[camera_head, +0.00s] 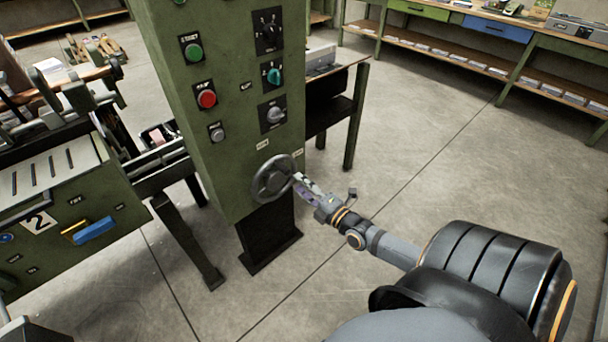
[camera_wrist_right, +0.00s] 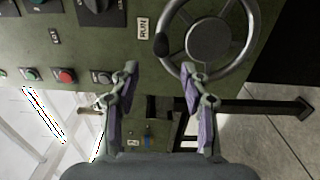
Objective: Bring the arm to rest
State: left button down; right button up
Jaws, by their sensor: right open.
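My right gripper (camera_head: 306,186) reaches in from the lower right to a grey handwheel (camera_head: 272,179) on the green machine column (camera_head: 225,130). In the right wrist view its two fingers (camera_wrist_right: 160,78) stand apart with nothing between them. The handwheel (camera_wrist_right: 209,42) shows there with its hub, spokes and dark knob, beyond the fingertips and mostly to the right of them. One fingertip overlaps the lower edge of the wheel rim in that view. I cannot tell whether it touches the rim. My left gripper does not show.
The column carries a green button (camera_head: 194,52), a red button (camera_head: 206,98) and several knobs. A green machine with a blue handle (camera_head: 94,231) stands at left. A workbench (camera_head: 480,30) lines the back right. The floor (camera_head: 440,150) between is clear.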

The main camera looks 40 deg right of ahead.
jog(key=shift+s, duration=0.25)
dwell(0.3)
jog(key=s+d+f+m+g+h+p, duration=0.2)
jog(key=s+f+m+g+p, duration=0.45)
jog(key=f, duration=0.65)
jog(key=s+d+f+m+g+h+p, duration=0.1)
jog(key=s+d+f+m+g, duration=0.3)
jog(key=s+f, duration=0.7)
jog(key=s+a+f+m+g+p, duration=0.2)
jog(key=s+a+f, duration=0.4)
jog(key=s, duration=0.4)
jog(key=s+a+f+m+g+p, duration=0.2)
jog(key=s+a+f+m+g, duration=0.2)
jog(key=s, duration=0.7)
notch_tip(320, 180, down, 2)
jog(key=a+m, duration=0.2)
jog(key=shift+a+f+m+y, duration=0.2)
jog(key=shift+a+m+y, duration=0.1)
jog(key=shift+a+m, duration=0.05)
